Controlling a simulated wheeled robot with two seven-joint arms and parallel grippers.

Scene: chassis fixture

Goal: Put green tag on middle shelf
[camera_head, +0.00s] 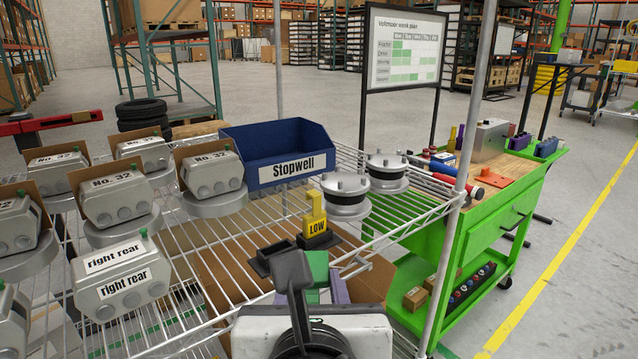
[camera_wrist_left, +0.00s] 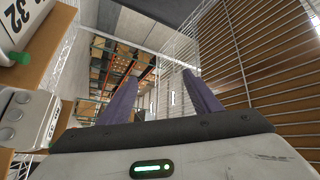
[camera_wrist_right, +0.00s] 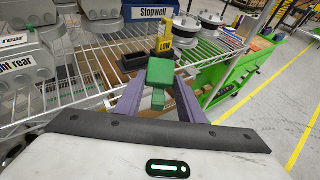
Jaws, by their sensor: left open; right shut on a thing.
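The green tag (camera_head: 317,268) is held in my right gripper, in front of the wire shelf (camera_head: 222,228). In the right wrist view the tag (camera_wrist_right: 160,73) sits between the purple fingers of my right gripper (camera_wrist_right: 158,95), which is shut on it. A yellow tag marked LOW (camera_head: 317,222) stands upright in a black holder on the shelf's front part. A black holder (camera_head: 272,258) left of it looks empty. My left gripper (camera_wrist_left: 160,85) is open and empty in the left wrist view and does not show in the head view. Which shelf level is the middle one, I cannot tell.
A blue Stopwell bin (camera_head: 279,152) and two round metal parts (camera_head: 345,195) stand on the shelf. Several grey housings (camera_head: 120,283) crowd its left side. A shelf post (camera_head: 462,190) rises at the right. A green cart (camera_head: 490,235) stands beyond it.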

